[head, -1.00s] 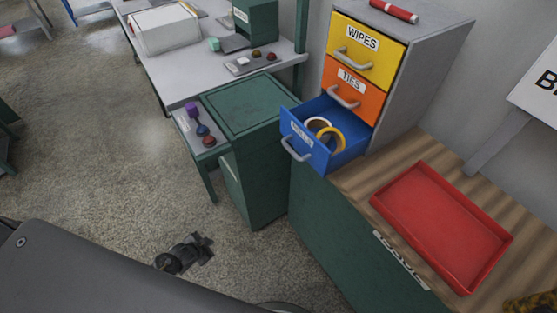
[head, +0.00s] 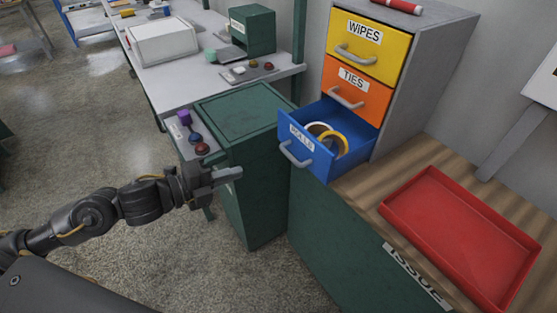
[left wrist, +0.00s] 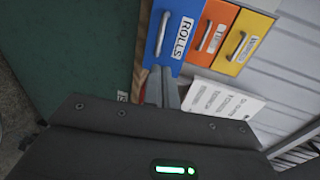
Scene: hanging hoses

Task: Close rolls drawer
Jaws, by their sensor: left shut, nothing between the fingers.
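The blue rolls drawer (head: 312,155) stands pulled open at the bottom of a small drawer cabinet, with a white roll and a yellow roll (head: 338,143) inside. Its grey handle (head: 296,154) faces my left side. My left gripper (head: 236,173) is shut and empty, to the left of the drawer front and apart from it. In the left wrist view, the blue drawer front (left wrist: 177,30) with its ROLLS label is ahead of the shut fingers (left wrist: 162,88). My right gripper is not in view.
Above are the closed orange ties drawer (head: 354,88) and yellow wipes drawer (head: 366,45). A red tray (head: 462,232) lies on the wooden counter. A green cabinet (head: 250,115) stands behind my left gripper, beside a grey workbench (head: 215,70).

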